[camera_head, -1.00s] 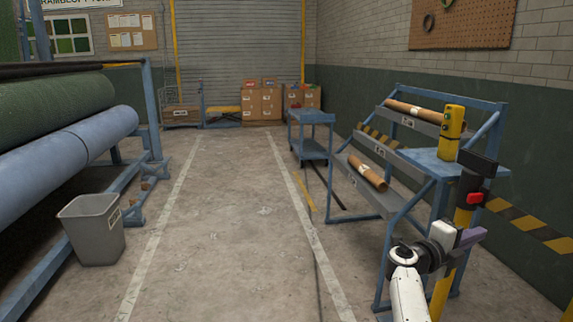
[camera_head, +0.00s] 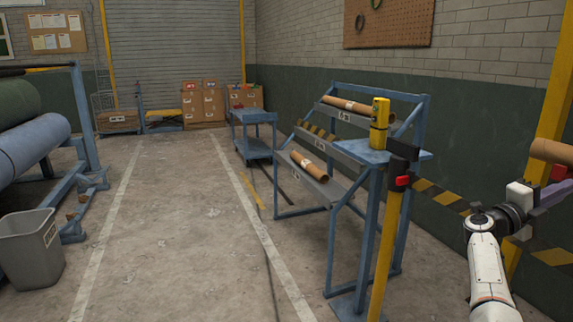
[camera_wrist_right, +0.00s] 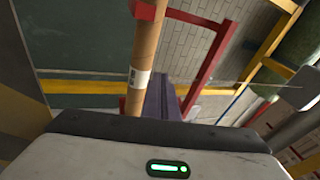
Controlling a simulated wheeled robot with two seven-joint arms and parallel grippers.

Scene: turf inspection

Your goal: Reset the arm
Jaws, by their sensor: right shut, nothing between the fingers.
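My right arm comes in at the lower right of the head view. Its gripper (camera_head: 549,193) has purple fingers at the right picture edge, partly cut off. In the wrist view the purple fingers (camera_wrist_right: 161,98) are together with nothing between them. A brown cardboard tube (camera_wrist_right: 147,50) with a white label shows beside the fingers in that view; I cannot tell how far off it is. A tube end (camera_head: 552,151) also shows just above the gripper in the head view. My left gripper is not in view.
A blue rack (camera_head: 338,195) holds two cardboard tubes and a yellow device (camera_head: 379,124). A yellow post (camera_head: 388,245) with a red button stands close in front. A grey bin (camera_head: 30,250) is at the left. A red frame (camera_wrist_right: 205,50) shows in the wrist view. The middle floor is clear.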

